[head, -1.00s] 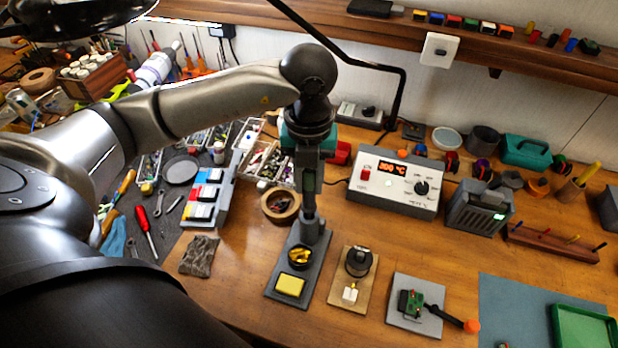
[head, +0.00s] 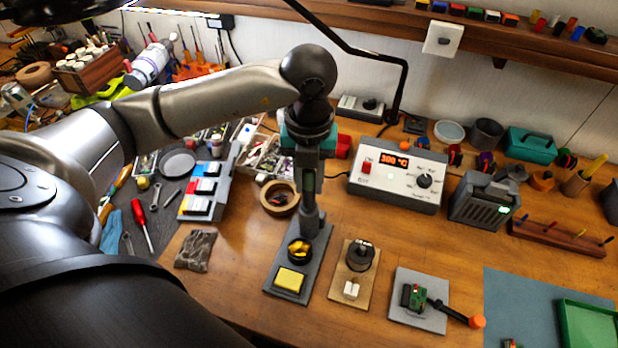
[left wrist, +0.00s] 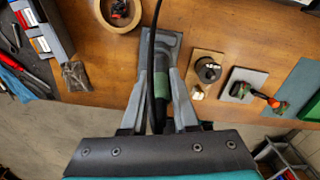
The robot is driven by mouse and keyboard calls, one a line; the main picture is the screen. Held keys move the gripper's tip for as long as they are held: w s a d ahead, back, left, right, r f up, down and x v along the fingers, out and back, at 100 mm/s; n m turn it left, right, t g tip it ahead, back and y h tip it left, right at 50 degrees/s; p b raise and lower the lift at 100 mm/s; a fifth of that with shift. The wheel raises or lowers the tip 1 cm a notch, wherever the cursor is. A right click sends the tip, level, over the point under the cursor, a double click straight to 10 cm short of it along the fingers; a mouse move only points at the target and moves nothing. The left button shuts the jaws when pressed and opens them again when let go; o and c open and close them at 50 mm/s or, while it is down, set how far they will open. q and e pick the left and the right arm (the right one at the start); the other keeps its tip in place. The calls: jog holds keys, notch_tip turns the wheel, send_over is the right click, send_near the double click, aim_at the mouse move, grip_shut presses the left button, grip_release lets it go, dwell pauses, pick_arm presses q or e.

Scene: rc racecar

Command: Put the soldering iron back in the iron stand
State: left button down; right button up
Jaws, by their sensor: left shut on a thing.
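My left gripper (head: 308,165) is shut on the soldering iron (head: 308,186), which is upright, tip down, above the back end of the iron stand. The iron's green and dark handle also shows between the fingers in the left wrist view (left wrist: 161,88), with a dark cord running along it. The iron stand (head: 270,288) is a grey base with a holder (head: 309,222) at the back, a cup of brass wool and a yellow sponge. The iron's lower end lines up with the holder; I cannot tell how deep it sits. My right gripper is not in view.
A soldering station (head: 396,178) reading about 300 °C stands behind to the right. A solder spool (head: 360,257) on a wooden board and a small circuit board holder (head: 418,300) are right of the stand.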

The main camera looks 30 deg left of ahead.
pick_arm(q)
jog(key=shift+c, duration=1)
grip_release()
jog(key=shift+r, duration=0.15)
jog(key=shift+r+p, duration=3.4)
jog(key=shift+r, duration=1.05)
jog(key=shift+f, duration=0.1)
